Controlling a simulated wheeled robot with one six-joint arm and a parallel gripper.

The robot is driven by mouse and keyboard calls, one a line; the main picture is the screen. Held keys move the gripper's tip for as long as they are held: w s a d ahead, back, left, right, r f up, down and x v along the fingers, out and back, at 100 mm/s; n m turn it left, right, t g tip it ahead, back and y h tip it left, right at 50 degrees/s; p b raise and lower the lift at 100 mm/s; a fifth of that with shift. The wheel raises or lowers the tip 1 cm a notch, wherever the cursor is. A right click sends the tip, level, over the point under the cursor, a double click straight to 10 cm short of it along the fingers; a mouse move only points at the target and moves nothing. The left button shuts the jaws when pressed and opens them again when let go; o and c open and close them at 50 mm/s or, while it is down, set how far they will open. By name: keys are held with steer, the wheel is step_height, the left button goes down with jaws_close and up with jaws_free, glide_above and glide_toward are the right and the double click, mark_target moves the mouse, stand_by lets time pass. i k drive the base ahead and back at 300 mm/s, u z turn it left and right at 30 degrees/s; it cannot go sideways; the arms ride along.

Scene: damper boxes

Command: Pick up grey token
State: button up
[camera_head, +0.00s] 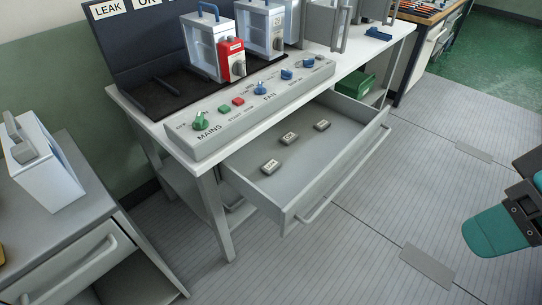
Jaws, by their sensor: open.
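Three small grey tokens with pale labelled tops lie apart in the open grey drawer (300,212) under the bench. The nearest grey token (270,166) lies towards the drawer's left side and seems to read LEAK. The middle grey token (289,138) seems to read OK. The third grey token (321,125) lies farther right, its label too small to read. Part of my arm, teal and black, shows at the right edge, well away from the drawer.
A control panel (213,139) with knobs and buttons runs along the bench edge above the drawer. White boxes (206,50) stand behind it, one with a red block (231,60). A grey cabinet (70,235) stands at left. Floor (350,255) before the drawer is clear.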

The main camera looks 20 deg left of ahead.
mark_target(273, 164)
steer(key=u, duration=0.7)
steer(key=i, duration=0.8)
steer(key=u, duration=0.85)
